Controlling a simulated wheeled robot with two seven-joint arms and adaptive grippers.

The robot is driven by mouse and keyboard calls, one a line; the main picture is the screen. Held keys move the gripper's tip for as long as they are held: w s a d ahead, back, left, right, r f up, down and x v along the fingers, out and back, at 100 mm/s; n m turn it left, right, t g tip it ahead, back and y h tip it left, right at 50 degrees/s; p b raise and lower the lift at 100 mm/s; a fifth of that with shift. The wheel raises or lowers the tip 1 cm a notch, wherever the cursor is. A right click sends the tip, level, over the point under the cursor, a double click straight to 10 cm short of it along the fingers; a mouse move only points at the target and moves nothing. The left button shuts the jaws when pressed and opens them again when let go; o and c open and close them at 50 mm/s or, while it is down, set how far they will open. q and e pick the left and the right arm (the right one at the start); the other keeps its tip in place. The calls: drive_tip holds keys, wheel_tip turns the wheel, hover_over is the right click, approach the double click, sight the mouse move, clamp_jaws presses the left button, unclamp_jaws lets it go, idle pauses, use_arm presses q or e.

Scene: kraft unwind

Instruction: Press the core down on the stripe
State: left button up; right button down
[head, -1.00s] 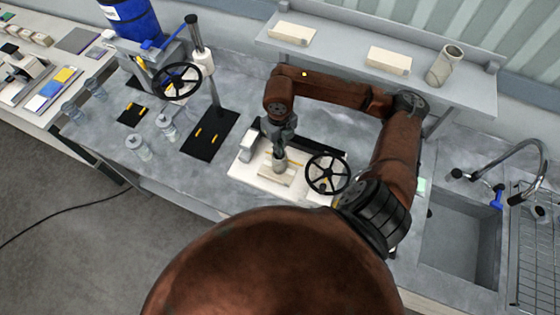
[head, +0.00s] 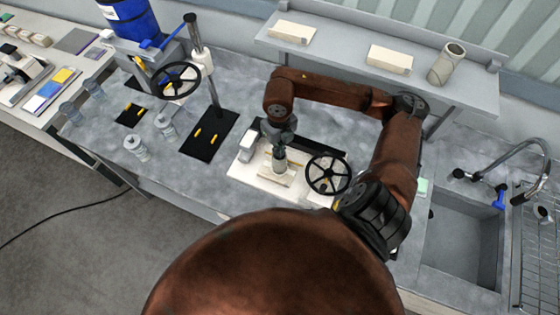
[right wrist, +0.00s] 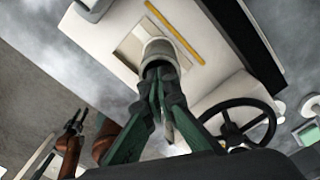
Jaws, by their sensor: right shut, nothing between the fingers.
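The core is a short, pale hollow cylinder (head: 279,168) standing upright on a cream block (head: 271,181) on the white machine base. In the right wrist view the core (right wrist: 158,48) shows just beyond my fingertips. My right gripper (head: 280,150) points down over the core, shut and empty. Its fingertips (right wrist: 160,75) are at the core's top; I cannot tell whether they touch it. A thin yellow stripe (right wrist: 175,32) runs beside the core. Any stripe under the core is hidden. My left gripper (right wrist: 75,122) appears small in the right wrist view, away from the core; its opening is unclear.
A black handwheel (head: 328,175) stands right of the core. A black post (head: 211,80) and another handwheel (head: 176,80) are to the left. Glass jars (head: 137,147) stand near the front edge. A shelf (head: 340,54) is behind, a sink (head: 460,240) at right.

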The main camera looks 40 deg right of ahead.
drive_tip(key=shift+s+f+b, duration=0.15)
drive_tip(key=shift+f+b, duration=0.1)
drive_tip(key=shift+b, duration=0.05)
idle(1.4)
drive_tip(key=shift+r, duration=0.1)
drive_tip(key=shift+r+p, duration=0.5)
drive_tip(key=shift+r, duration=0.3)
drive_tip(key=shift+r+p, duration=1.25)
drive_tip(key=shift+r, duration=1.5)
